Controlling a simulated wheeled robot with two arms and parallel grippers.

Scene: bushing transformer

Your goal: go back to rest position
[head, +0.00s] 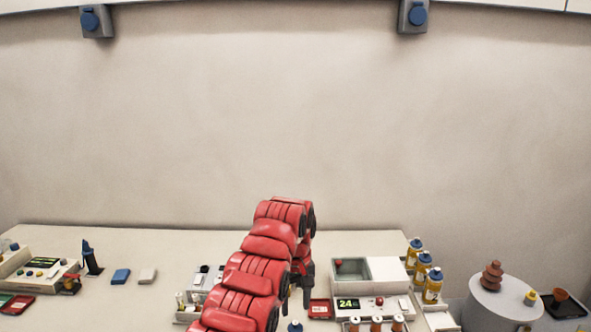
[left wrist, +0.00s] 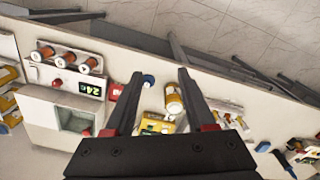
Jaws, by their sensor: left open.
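My left arm is red and reaches up over the table in the middle of the head view. Its dark left gripper (head: 307,287) is partly hidden behind the arm, above the table. In the left wrist view the two black fingers of my left gripper (left wrist: 161,73) are spread apart, with nothing held between them. A yellow bottle (left wrist: 173,98) and a blue-capped item (left wrist: 149,80) show below, in the gap between the fingers. My right gripper is in neither view.
The white table (head: 150,250) carries a device with a "24" display (head: 349,304), blue-capped yellow bottles (head: 432,285), a red tray (head: 320,309) and a blue block (head: 121,276). A round white stand (head: 492,304) with a brown bushing (head: 492,274) is at the right.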

